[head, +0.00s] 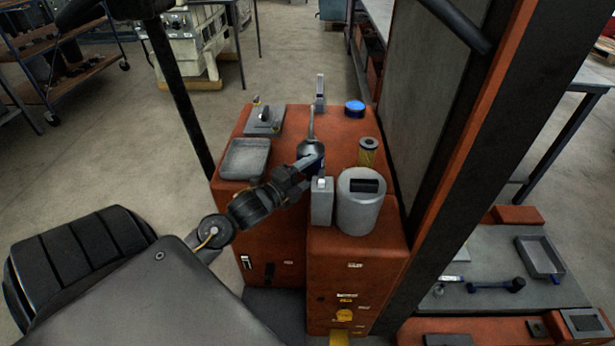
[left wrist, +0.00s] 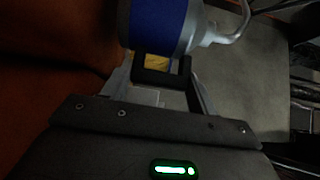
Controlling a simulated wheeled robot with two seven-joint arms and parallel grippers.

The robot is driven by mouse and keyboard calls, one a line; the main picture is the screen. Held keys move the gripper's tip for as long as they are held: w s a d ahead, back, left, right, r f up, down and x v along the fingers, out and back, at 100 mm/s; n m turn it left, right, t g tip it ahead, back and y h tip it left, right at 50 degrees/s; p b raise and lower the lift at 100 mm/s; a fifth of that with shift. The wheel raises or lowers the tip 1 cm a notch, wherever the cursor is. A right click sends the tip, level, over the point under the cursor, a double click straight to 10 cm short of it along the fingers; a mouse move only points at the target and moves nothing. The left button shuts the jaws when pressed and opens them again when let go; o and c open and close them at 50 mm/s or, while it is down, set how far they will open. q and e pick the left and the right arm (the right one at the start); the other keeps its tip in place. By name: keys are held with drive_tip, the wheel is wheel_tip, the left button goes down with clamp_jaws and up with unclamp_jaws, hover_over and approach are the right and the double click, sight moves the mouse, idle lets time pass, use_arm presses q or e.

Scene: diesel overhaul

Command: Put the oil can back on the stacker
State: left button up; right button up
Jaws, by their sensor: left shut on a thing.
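The oil can (head: 311,147) has a grey domed top, a thin upright spout and a blue body. It stands upright at the top of the orange stacker (head: 285,126), near its middle. My left gripper (head: 306,166) reaches in from the left and is shut on the oil can. In the left wrist view the can's blue band (left wrist: 158,25) and silver end show just beyond the fingers (left wrist: 162,75). Whether the can's base touches the stacker top is hidden by the gripper. My right gripper is not in view.
A dark mast (head: 440,170) rises at the right.

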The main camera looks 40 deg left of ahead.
use_arm(q)
drive_tip(key=shift+f, duration=0.8)
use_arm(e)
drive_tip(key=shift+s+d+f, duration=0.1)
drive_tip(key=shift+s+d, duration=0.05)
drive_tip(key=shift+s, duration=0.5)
use_arm(q)
drive_tip(key=o, duration=1.1)
drive_tip(key=shift+f, duration=0.2)
drive_tip(key=shift+c, duration=0.2)
drive_tip(key=shift+o, duration=0.9)
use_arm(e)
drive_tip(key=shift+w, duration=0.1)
use_arm(q)
drive_tip(key=shift+r, duration=0.2)
drive_tip(key=s+a+b, duration=0.1)
drive_tip(key=s, duration=1.1)
drive_tip(key=shift+a, duration=0.2)
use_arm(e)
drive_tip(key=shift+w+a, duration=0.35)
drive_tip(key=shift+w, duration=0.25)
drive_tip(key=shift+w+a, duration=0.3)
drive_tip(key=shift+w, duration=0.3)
